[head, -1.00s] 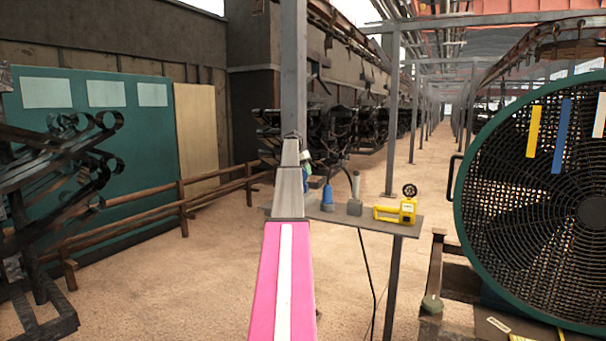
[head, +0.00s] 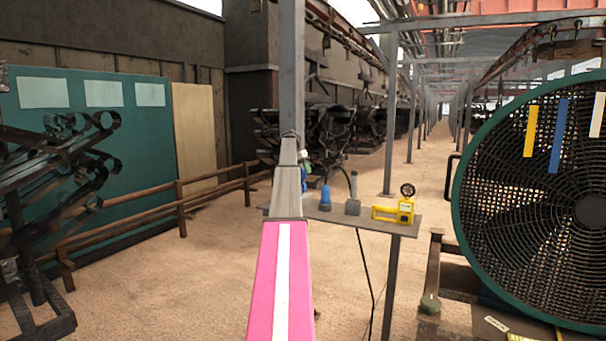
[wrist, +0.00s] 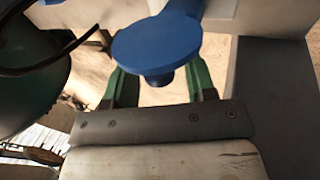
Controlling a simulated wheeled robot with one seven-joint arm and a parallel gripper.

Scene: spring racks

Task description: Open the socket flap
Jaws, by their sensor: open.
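In the wrist view a blue round flap (wrist: 155,45) with a short stub below it fills the top middle, joined to a blue part above. My gripper (wrist: 158,84) has two green fingers, one on each side of the stub. The fingers stand apart, and the disc overlaps their far ends, so I cannot tell whether they touch it. In the head view a small green and blue patch (head: 305,172) shows beside the grey post, too small to tell apart; the pink arm hides part of this area.
A narrow grey table (head: 368,225) holds a blue cone-shaped item (head: 325,199), a grey item (head: 353,205) and a yellow device (head: 394,211). A large fan (head: 545,190) stands at right, a dark rack (head: 50,190) at left. A dark cable (wrist: 50,62) crosses the wrist view's upper left.

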